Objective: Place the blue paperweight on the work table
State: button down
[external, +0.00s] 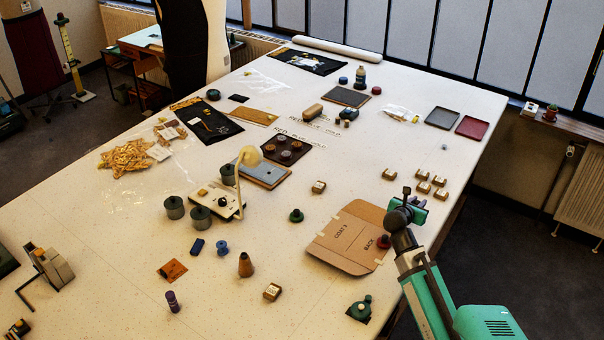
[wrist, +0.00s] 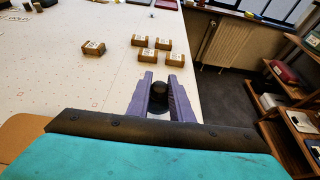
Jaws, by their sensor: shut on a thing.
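My gripper (wrist: 161,82) is shut on a dark thing with a round knob, which I take for the blue paperweight (wrist: 158,101). It looks nearly black between the two purple fingers, and its lower part is partly hidden. In the external view my gripper (external: 418,206) is at the right edge of the white work table (external: 110,250), beyond the cardboard.
Several small labelled wooden blocks (external: 422,187) stand just beyond my gripper. A folded cardboard piece (external: 345,237) bears a red knobbed weight (external: 384,241). A green knobbed weight (external: 296,215) stands to its left. A lamp (external: 240,182) stands mid-table. Bare table lies around the green weight.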

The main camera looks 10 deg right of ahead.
jog(key=shift+w+d+r+p, duration=0.15)
jog(key=shift+w+p, duration=0.35)
jog(key=shift+p, duration=1.9)
jog(key=shift+w+a+r+p, duration=0.1)
jog(key=shift+w+p, duration=0.35)
jog(key=shift+p, duration=1.95)
jog(key=p, duration=0.5)
jog(key=shift+w, duration=0.2)
jog(key=p, duration=0.4)
jog(key=shift+d+f+p, duration=0.1)
jog(key=shift+f+p, duration=0.15)
jog(key=shift+p, duration=0.1)
jog(key=shift+w+d+f, duration=0.15)
jog(key=shift+w+f, duration=0.05)
jog(key=shift+w, duration=1.15)
jog(key=shift+w+d+f, duration=0.1)
jog(key=shift+w+f, duration=0.05)
jog(key=shift+w, duration=1.2)
jog(key=shift+f+p, duration=0.5)
jog(key=shift+f, duration=1.25)
jog(key=shift+f, duration=0.1)
jog(key=c, duration=1.6)
grip_release()
